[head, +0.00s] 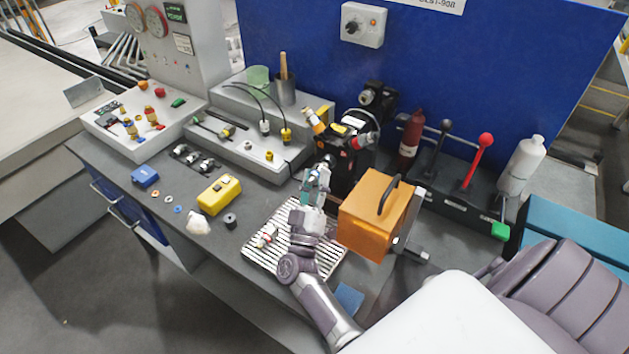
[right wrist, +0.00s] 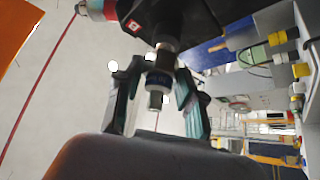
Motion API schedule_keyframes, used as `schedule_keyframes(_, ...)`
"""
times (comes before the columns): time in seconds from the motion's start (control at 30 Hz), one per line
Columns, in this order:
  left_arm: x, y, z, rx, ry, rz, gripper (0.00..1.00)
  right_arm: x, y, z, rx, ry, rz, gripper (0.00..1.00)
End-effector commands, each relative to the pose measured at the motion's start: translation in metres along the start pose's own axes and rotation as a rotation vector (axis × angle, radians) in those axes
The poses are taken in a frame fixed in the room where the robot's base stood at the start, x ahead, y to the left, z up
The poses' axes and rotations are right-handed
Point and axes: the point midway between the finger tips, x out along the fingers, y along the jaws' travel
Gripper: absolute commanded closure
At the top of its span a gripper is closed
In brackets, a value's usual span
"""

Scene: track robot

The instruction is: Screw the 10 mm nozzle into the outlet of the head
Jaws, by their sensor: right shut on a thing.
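My right gripper (head: 316,182) reaches up from the front of the bench to the black head (head: 345,155). In the right wrist view my right gripper (right wrist: 157,78) has its two fingers on either side of a small metal nozzle with a dark blue collar (right wrist: 158,82) and is shut on it. The nozzle points along the fingers, just under the black head (right wrist: 188,18). A short metal outlet (right wrist: 166,48) shows between them; I cannot tell whether the threads are engaged. My left gripper is not in view.
An orange box with a black handle (head: 372,215) stands close to the right of the gripper. A slatted tray (head: 262,262) with small parts lies below my arm. A yellow box (head: 219,194), a white cloth (head: 198,222) and a black cylinder (head: 230,221) lie at left.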

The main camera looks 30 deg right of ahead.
Motion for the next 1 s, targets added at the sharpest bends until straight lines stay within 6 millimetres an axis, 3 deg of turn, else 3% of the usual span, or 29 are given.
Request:
schedule_keyframes(0.6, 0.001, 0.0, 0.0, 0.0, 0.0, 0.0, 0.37, 0.013, 0.0, 0.009, 0.0, 0.0, 0.002, 0.98)
schedule_keyframes(0.63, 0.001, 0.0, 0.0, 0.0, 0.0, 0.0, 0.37, 0.013, 0.0, 0.009, 0.0, 0.0, 0.001, 0.58)
schedule_keyframes(0.7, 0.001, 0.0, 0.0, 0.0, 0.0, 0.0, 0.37, 0.013, 0.0, 0.008, 0.0, 0.0, 0.001, 0.46)
schedule_keyframes(0.8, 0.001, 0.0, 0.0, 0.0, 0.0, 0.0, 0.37, 0.013, 0.0, 0.008, 0.0, 0.0, 0.001, 0.32)
schedule_keyframes(1.0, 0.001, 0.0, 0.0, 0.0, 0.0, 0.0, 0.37, 0.013, 0.0, 0.009, 0.0, 0.0, 0.001, 0.32)
